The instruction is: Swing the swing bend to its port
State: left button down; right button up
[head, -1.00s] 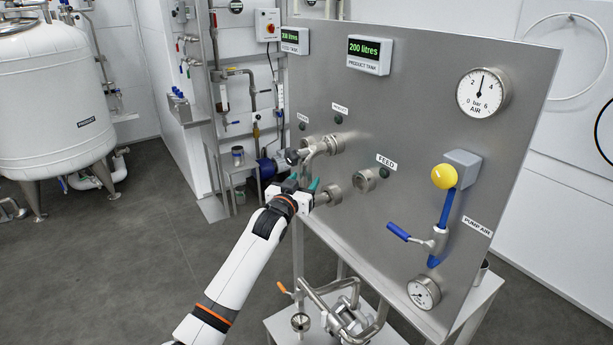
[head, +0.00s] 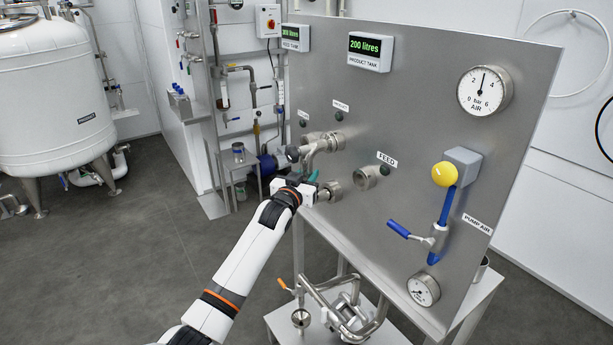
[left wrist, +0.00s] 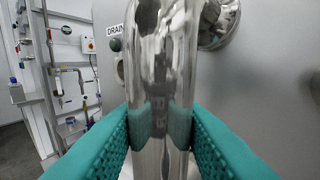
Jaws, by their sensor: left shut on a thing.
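The swing bend (head: 309,154) is a polished steel pipe at the left side of the grey panel, by the upper fittings. In the left wrist view the bend (left wrist: 165,70) stands upright between the two teal pads of my left gripper (left wrist: 163,125), which is shut on it. In the head view my left gripper (head: 309,183) partly hides the bend's lower part. A steel port (head: 364,178) beside the FEED label is open-faced. Another steel fitting (head: 331,190) sits just right of the gripper. I cannot tell whether the bend touches it. My right gripper is not in view.
The panel (head: 430,110) carries an air gauge (head: 484,91), a blue valve handle with a yellow knob (head: 444,176) and a lower gauge (head: 423,290). Below stands a trolley with pipework (head: 345,310). A white tank (head: 50,100) is far left; grey floor lies between.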

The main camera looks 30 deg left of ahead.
aim_at(321, 197)
pick_arm(q)
jog(key=shift+f, duration=0.1)
jog(key=shift+s+d+f+m+t+h+b, duration=0.45)
jog(key=shift+d+m+t+b, duration=0.5)
jog(key=shift+m+b, duration=1)
jog(key=shift+s+d+f+m+t+h+b, duration=0.65)
jog(key=shift+d+m+b, duration=0.65)
jog(key=shift+b, duration=1)
jog(key=shift+s+d+f+m+t+h+b, duration=0.3)
jog(key=shift+d+m+t+b, duration=0.6)
jog(key=shift+m+b, duration=1.15)
jog(key=shift+w+a+f, duration=0.1)
jog(key=shift+w, duration=0.05)
jog(key=c, duration=1.1)
grip_release()
jog(key=shift+o, duration=0.2)
